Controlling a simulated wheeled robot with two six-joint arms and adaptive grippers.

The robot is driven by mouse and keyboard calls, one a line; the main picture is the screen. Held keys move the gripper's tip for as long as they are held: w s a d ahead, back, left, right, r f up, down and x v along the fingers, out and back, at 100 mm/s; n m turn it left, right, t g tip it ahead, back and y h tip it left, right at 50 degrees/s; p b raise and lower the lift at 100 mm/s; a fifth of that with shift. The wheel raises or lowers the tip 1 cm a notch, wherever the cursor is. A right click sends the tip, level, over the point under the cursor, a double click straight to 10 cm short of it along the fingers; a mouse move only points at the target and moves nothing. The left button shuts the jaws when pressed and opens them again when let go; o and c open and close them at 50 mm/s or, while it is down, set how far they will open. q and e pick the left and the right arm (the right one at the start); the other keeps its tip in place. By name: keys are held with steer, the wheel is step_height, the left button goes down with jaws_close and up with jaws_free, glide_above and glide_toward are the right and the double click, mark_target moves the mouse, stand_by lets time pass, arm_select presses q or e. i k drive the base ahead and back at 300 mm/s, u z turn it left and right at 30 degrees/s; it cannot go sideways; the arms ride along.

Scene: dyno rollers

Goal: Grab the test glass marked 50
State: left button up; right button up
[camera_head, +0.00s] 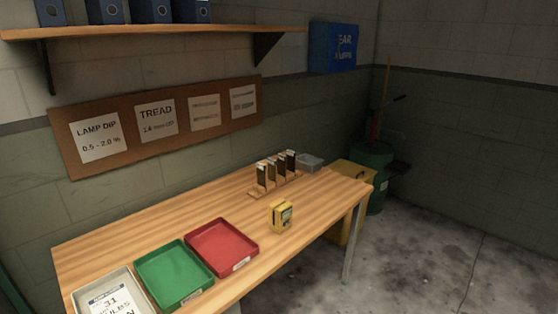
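A small wooden rack (286,185) stands toward the far right of the wooden workbench. Several dark upright glass pieces (271,171) stand in it in a row, with pale or orange-brown edges. They look like the test glasses, but any markings are too small to read, so I cannot tell which one is marked 50. Neither of my grippers shows in the head view.
A yellow handheld device (281,216) stands in front of the rack. A red tray (246,256), a green tray (205,278) and a pale tray with a paper sit at the bench's near left. A grey bin (310,162) is behind the rack. Bare bench (190,220) lies between.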

mark_target(281, 159)
steer(key=u, duration=0.5)
steer(key=k, duration=0.25)
steer(key=z, duration=1.75)
steer(key=i, duration=1.2)
steer(key=z, duration=0.55)
steer(key=i, duration=1.45)
steer(key=u, duration=0.65)
steer(key=i, duration=0.85)
steer(key=u, duration=1.4)
steer(key=i, duration=0.65)
steer(key=u, duration=0.6)
